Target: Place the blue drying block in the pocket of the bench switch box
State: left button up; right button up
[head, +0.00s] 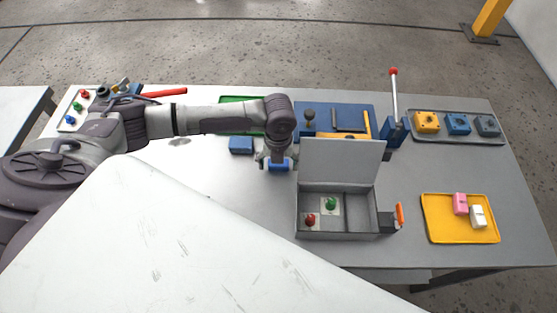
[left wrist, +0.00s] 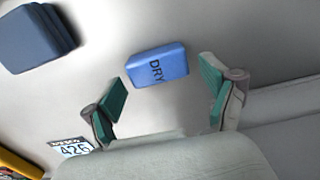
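The blue drying block (head: 279,166), marked DRY in the left wrist view (left wrist: 158,66), rests on the grey bench just left of the switch box. My left gripper (head: 276,159) is low over it, partly covering it in the head view. In the left wrist view its two green-padded fingers (left wrist: 161,101) are apart, with the block ahead of the gap and nothing held. The grey switch box (head: 341,235) stands with its lid (head: 342,163) raised, a red knob (head: 310,219) and a green knob (head: 331,204) inside. I cannot single out the pocket. My right gripper is out of view.
A darker blue block (head: 240,145) lies left of the gripper. A blue fixture (head: 360,112) and a red-tipped lever (head: 394,90) stand behind the box. An orange handle (head: 400,214) sticks out at its right. A yellow tray (head: 455,236) and a grey tray (head: 485,137) lie further right.

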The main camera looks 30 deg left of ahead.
pick_arm(q)
jog(key=c, duration=0.9)
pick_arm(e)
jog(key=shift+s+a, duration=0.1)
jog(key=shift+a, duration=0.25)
pick_arm(q)
jog(key=shift+r, duration=0.15)
jog(key=shift+r+b, duration=1.65)
jog(key=shift+r, duration=12.2)
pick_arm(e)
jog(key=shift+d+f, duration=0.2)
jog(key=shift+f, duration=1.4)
